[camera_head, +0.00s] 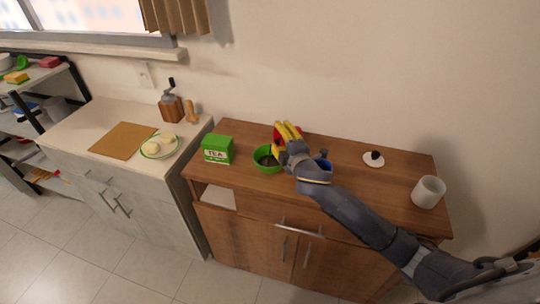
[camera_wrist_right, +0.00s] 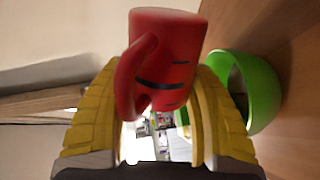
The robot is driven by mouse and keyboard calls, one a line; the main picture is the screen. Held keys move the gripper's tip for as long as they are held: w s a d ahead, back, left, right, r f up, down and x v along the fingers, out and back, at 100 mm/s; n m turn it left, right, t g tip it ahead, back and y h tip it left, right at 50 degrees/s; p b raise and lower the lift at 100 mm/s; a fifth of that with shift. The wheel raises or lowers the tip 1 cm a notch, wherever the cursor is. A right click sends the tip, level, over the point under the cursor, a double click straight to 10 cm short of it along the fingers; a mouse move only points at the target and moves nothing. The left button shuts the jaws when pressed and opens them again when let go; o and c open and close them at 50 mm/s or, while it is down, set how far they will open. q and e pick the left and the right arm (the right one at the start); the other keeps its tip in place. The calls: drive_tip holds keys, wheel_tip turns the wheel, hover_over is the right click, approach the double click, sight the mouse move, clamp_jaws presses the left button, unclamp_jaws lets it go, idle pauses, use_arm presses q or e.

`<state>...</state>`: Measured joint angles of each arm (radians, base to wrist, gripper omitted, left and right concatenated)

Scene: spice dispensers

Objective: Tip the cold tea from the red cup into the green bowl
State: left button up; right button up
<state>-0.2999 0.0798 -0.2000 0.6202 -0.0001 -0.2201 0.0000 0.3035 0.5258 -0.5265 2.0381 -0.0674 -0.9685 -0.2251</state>
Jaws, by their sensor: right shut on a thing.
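The red cup (camera_head: 279,133) is up off the wooden cabinet top, just behind the green bowl (camera_head: 257,166). My right gripper (camera_head: 288,131), with yellow fingers, is shut on the red cup. In the right wrist view the red cup (camera_wrist_right: 178,55) sits at the fingertips with its handle to the left. It looks tipped on its side; its opening and any tea are hidden. The green bowl (camera_wrist_right: 263,95) stands close beside the right finger in that view. The bowl's inside looks dark, and I cannot tell what is in it. My left gripper is out of view.
A green tea box (camera_head: 217,150) stands left of the bowl. A blue object (camera_head: 325,165) is partly hidden behind my right arm. A white dish with a dark item (camera_head: 374,159) and a white cup (camera_head: 428,192) stand to the right. The wooden top (camera_head: 345,180) has bare room between.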

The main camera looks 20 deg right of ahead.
drive_tip(key=shift+a+r, duration=0.1)
drive_tip(key=shift+a, duration=0.15)
drive_tip(key=shift+a+r+n+h, duration=0.1)
drive_tip(key=shift+a+n+h, duration=0.15)
drive_tip(key=shift+n, duration=0.65)
idle(0.5)
drive_tip(key=shift+f+n, duration=0.25)
drive_tip(key=shift+n, duration=0.05)
